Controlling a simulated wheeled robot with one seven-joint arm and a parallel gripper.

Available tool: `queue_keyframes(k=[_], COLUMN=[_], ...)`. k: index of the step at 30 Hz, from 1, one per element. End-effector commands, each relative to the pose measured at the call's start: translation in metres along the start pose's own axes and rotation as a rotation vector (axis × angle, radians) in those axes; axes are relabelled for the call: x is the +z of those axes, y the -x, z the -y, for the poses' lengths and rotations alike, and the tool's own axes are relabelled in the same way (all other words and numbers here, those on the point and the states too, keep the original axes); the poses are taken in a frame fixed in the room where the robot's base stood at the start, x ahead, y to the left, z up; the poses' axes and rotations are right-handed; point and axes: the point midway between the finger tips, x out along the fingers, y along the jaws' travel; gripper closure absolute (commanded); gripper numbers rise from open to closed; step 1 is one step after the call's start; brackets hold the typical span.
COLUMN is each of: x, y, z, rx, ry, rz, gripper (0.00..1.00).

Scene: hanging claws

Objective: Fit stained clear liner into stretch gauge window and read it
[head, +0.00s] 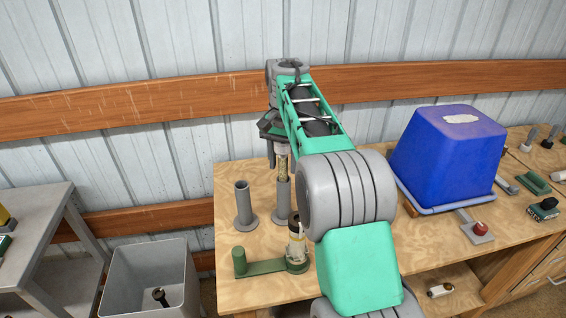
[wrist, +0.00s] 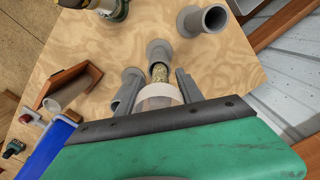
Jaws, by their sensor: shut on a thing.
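My gripper (head: 283,150) is shut on a clear liner (head: 283,168) with brownish speckled stains and a pale band at its upper end. The liner hangs upright, its lower end at the mouth of a flanged grey tube (head: 282,203); I cannot tell how far inside it is. In the wrist view the fingers (wrist: 156,90) flank the liner's pale band (wrist: 160,93), with the speckled part (wrist: 159,73) beyond it, against the grey tube (wrist: 160,48). A green fixture (head: 264,268) with a side arm stands at the table's front and bears a pale, partly clear cylinder (head: 297,240). I cannot tell which part is the gauge window.
A second flanged grey tube (head: 244,205) stands to the left. An upturned blue bin (head: 447,155) and a red-knobbed device (head: 480,229) are on the right. A wooden holder (wrist: 68,88) shows in the wrist view. A grey bin (head: 150,280) stands left of the table.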

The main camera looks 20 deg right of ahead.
Motion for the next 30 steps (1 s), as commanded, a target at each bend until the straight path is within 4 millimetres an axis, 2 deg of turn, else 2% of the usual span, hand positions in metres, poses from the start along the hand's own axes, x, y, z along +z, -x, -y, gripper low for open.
queue_keyframes(k=[1,18,27,30], x=[0.000,0.000,0.000,0.000], y=[0.010,0.062,0.088,0.091], z=[-0.001,0.000,0.000,0.000], rx=[0.000,0.000,0.000,0.000], ry=[-0.001,0.000,-0.001,-0.001], rz=[0.000,0.001,0.000,0.001], gripper=[1.00,1.00,1.00,1.00])
